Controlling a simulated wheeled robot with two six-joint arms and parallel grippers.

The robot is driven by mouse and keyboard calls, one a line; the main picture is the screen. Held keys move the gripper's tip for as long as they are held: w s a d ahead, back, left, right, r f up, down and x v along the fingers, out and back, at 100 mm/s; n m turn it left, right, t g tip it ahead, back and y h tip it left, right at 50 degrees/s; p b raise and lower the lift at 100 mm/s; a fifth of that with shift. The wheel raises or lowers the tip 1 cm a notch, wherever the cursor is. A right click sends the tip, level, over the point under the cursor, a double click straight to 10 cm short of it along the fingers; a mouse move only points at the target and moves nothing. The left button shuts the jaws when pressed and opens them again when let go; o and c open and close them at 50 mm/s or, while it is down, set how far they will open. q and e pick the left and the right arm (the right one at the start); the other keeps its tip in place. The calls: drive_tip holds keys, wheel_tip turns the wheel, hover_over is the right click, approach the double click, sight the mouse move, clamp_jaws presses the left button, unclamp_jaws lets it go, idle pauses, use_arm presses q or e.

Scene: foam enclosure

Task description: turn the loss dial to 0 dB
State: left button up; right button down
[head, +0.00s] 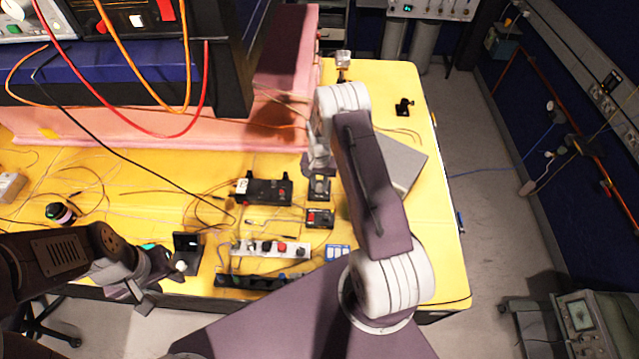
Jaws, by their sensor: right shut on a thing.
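A small dark box (320,190) with a pale label stands on the yellow bench top, under the end of my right arm. My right gripper (319,172) reaches down over this box and is shut on what appears to be its loss dial. The jaws hide the dial, so its marks and setting cannot be read. My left gripper (158,287) hangs at the front edge of the bench, far to the left of the box. Its fingers look apart, with nothing between them.
A white strip (271,248) lies in front. A grey slab (402,165) is to the right. Loose cables cross the bench (440,235).

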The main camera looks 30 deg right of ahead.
drive_tip(key=n+b, duration=0.2)
drive_tip(key=n, duration=0.1)
drive_tip(key=shift+n+b, duration=0.85)
drive_tip(key=shift+n, duration=1.35)
drive_tip(key=shift+r+n, duration=0.1)
drive_tip(key=shift+n, duration=0.2)
drive_tip(key=c, duration=1.2)
unclamp_jaws()
drive_tip(key=shift+o, duration=0.2)
drive_tip(key=shift+s+r, duration=0.1)
drive_tip(key=shift+s, duration=0.05)
